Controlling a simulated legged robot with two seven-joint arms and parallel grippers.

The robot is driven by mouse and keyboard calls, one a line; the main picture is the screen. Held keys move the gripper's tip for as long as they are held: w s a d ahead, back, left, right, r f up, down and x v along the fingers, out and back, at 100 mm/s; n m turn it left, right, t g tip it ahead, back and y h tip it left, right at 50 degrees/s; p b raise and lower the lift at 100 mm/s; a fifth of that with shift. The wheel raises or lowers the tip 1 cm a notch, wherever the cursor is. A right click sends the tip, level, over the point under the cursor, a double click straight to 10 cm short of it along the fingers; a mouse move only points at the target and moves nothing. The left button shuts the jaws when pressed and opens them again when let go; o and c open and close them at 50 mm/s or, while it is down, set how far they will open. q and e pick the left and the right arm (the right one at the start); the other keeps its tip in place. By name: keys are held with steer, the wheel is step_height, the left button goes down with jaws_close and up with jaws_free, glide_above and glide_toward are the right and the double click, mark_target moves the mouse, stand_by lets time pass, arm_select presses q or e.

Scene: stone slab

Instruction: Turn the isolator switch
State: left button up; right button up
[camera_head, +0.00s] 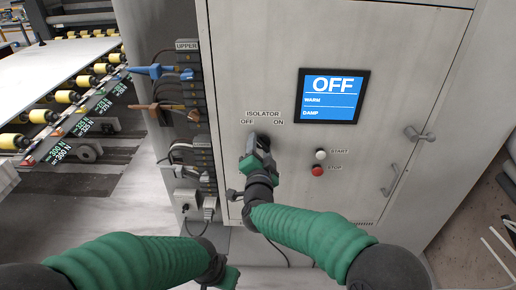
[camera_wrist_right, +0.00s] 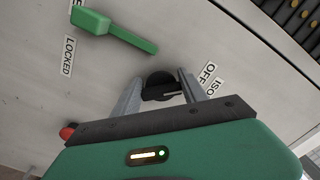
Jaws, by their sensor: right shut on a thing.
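The isolator switch is a dark round knob (camera_wrist_right: 160,84) on the pale cabinet front; in the head view it is mostly hidden behind my right gripper (camera_head: 261,148). The ISOLATOR label (camera_head: 263,114) sits above it, with OFF at left and ON at right. In the right wrist view the two grey fingers of my right gripper (camera_wrist_right: 161,92) are on either side of the knob, shut on it. The knob's exact angle is hard to tell. My left gripper (camera_head: 226,275) is low in the head view, partly cut off, its fingers not clear.
The cabinet screen (camera_head: 332,97) reads OFF, with WARM and DAMP below. A white start button (camera_head: 321,154) and red stop button (camera_head: 317,171) are right of the switch. A green lever (camera_wrist_right: 115,30) lies near a LOCKED label. Cables and plugs (camera_head: 155,71) stick out at left.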

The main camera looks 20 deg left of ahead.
steer(key=shift+w+d, duration=0.15)
steer(key=shift+d, duration=0.1)
steer(key=o, duration=1.1)
steer(key=shift+c, duration=0.2)
steer(key=shift+o, duration=1.2)
arm_select(q)
steer(key=shift+w+d, duration=0.15)
steer(key=shift+d, duration=0.1)
arm_select(e)
steer(key=shift+o, duration=0.3)
steer(key=shift+w+d, duration=0.1)
